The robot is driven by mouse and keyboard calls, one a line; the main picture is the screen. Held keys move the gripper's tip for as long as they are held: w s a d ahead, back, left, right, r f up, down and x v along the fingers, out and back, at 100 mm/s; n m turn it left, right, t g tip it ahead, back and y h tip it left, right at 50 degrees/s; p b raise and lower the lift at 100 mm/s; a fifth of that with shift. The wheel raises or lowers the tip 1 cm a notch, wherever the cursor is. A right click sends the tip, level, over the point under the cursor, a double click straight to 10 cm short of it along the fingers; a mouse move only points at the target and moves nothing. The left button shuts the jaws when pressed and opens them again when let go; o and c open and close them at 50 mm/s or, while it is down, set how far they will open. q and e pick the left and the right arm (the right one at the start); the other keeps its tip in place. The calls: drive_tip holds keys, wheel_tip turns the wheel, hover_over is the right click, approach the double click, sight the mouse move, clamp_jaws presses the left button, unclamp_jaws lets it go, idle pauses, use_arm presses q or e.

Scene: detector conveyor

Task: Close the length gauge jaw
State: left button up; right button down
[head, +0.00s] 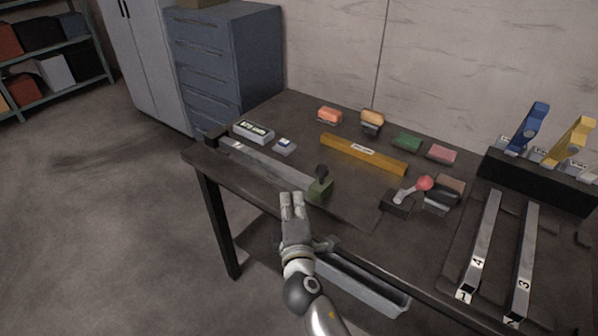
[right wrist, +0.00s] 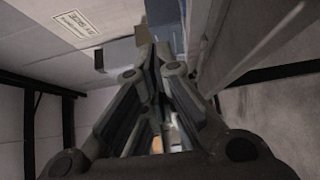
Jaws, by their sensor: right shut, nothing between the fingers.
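The length gauge (head: 262,160) is a flat steel rail lying along the table's front left edge. A dark fixed block (head: 216,138) stands at its left end. A green jaw (head: 320,190) with a dark knob (head: 322,170) sits at its right end, well apart from the fixed block. My right gripper (head: 292,197) is shut and empty, just left of the green jaw near the table's front edge. I cannot tell whether it touches the jaw. Its closed fingers (right wrist: 150,70) fill the middle of the right wrist view. My left gripper is not in view.
Behind the gauge are a display box (head: 253,131), a small grey block (head: 285,146) and a yellow bar (head: 362,155). A red-knobbed lever (head: 424,184) stands to the right. A grey tray (head: 360,284) hangs below the table's front edge.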

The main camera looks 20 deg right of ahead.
sight(304, 176)
drive_tip(key=w, duration=0.3)
drive_tip(key=w+d+p, duration=0.1)
drive_tip(key=w, duration=0.1)
drive_tip(key=shift+r, duration=0.35)
drive_tip(key=w, duration=0.4)
drive_tip(key=shift+w+d+f, duration=0.15)
drive_tip(key=shift+w+d, duration=0.05)
drive_tip(key=shift+d, duration=0.2)
drive_tip(key=d+p, duration=0.1)
drive_tip(key=s+d, duration=0.1)
drive_tip(key=shift+s+d+p, duration=0.1)
drive_tip(key=shift+d+p, duration=0.3)
drive_tip(key=shift+s+d, duration=0.25)
drive_tip(key=shift+d, duration=0.15)
drive_tip(key=shift+s+d, duration=0.2)
drive_tip(key=shift+s, duration=0.1)
drive_tip(key=s+d, duration=0.2)
drive_tip(key=s, duration=0.1)
drive_tip(key=s+d+p, duration=0.1)
drive_tip(key=s+d, duration=0.2)
drive_tip(key=shift+s, duration=0.2)
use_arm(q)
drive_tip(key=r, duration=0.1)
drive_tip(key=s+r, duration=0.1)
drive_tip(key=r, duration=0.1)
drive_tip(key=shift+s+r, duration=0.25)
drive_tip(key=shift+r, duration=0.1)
use_arm(e)
drive_tip(key=shift+f, duration=0.1)
